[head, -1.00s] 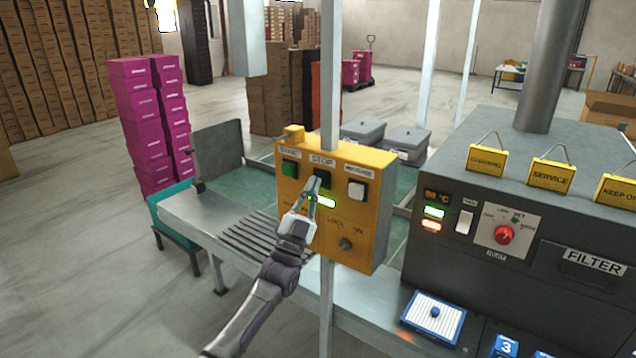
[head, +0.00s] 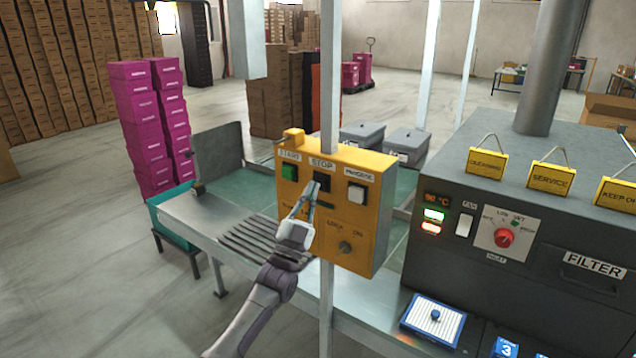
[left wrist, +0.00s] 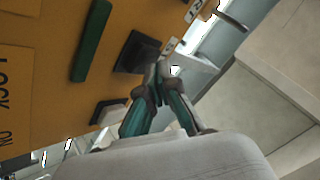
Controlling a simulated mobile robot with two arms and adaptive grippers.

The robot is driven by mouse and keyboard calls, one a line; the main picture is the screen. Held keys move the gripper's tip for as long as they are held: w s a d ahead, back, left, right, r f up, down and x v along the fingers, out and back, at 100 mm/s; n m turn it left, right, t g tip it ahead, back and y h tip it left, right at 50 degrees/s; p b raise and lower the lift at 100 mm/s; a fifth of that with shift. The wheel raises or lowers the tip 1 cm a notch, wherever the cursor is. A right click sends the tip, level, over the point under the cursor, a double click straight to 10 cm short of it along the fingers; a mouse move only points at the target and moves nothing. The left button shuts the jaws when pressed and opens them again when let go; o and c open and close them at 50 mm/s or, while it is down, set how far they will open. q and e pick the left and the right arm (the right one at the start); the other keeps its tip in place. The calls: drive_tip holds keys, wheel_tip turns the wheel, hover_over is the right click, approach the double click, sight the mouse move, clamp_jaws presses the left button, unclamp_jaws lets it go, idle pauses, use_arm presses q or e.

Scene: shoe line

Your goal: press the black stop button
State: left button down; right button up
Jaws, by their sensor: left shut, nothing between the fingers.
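The yellow control box (head: 372,232) hangs on a post, with the black stop button (head: 323,176) in its upper middle under the STOP label. A green button (head: 289,172) is left of it and a white one (head: 356,192) right of it. The indicator bar (head: 326,206) below is dark; it shows dark green in the left wrist view (left wrist: 91,40). My left gripper (head: 315,187) is shut and empty, its tips at the stop button's lower part. In the left wrist view the tips overlap an edge of the button (left wrist: 133,50); I cannot tell whether they touch.
A knob (head: 345,247) sits low on the box. A metal conveyor table (head: 190,212) runs below and behind. A dark machine (head: 455,270) with a red dial (head: 503,236) stands right. Magenta boxes (head: 145,130) are stacked at left.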

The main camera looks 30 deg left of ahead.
use_arm(q)
drive_tip(key=shift+s, duration=0.5)
drive_tip(key=s+p, duration=0.2)
drive_tip(key=s, duration=0.1)
drive_tip(key=s+p, duration=0.1)
drive_tip(key=s, duration=0.1)
drive_tip(key=shift+a, duration=0.25)
drive_tip(key=shift+f, duration=0.1)
idle(0.6)
